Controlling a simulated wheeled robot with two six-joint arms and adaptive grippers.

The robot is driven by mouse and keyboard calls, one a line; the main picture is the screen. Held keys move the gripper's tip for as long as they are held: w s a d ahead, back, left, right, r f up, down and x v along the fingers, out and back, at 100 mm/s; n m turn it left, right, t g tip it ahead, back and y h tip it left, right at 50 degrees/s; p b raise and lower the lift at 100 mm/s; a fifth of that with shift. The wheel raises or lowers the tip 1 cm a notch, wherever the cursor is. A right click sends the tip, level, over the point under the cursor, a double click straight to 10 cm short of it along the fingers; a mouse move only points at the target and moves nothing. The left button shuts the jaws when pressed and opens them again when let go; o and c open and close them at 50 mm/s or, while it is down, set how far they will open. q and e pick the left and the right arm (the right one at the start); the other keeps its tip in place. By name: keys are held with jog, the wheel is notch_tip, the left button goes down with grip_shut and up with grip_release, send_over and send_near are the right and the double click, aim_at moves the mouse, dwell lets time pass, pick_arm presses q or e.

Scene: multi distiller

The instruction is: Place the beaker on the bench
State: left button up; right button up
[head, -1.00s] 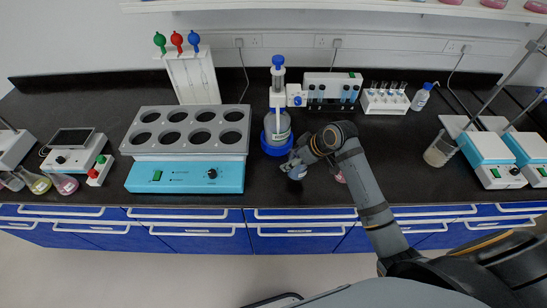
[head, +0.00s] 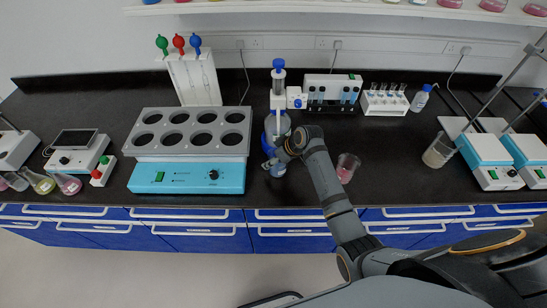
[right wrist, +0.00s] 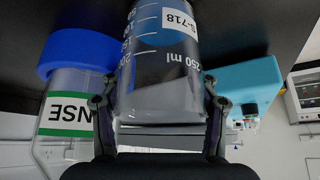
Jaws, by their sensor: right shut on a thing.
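In the head view the right gripper (head: 277,158) is low over the black bench (head: 310,185), just in front of the blue-ringed dispenser bottle (head: 270,135). The beaker (head: 278,170) is mostly hidden there by the gripper; I cannot tell whether it touches the bench. My left gripper is not in view.
A block heater with round wells (head: 188,178) stands left of the gripper. A beaker with pink liquid (head: 346,168) stands to the right, close to my arm. A test tube rack (head: 386,102) is behind. Bare bench lies right of the pink beaker.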

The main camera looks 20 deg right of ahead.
jog(key=shift+f, duration=0.1)
jog(key=o, duration=1.2)
jog(key=shift+r, duration=0.2)
jog(key=b+v, duration=0.1)
jog(key=v, duration=1)
jog(key=shift+s+d+r, duration=0.2)
jog(key=shift+r, duration=0.15)
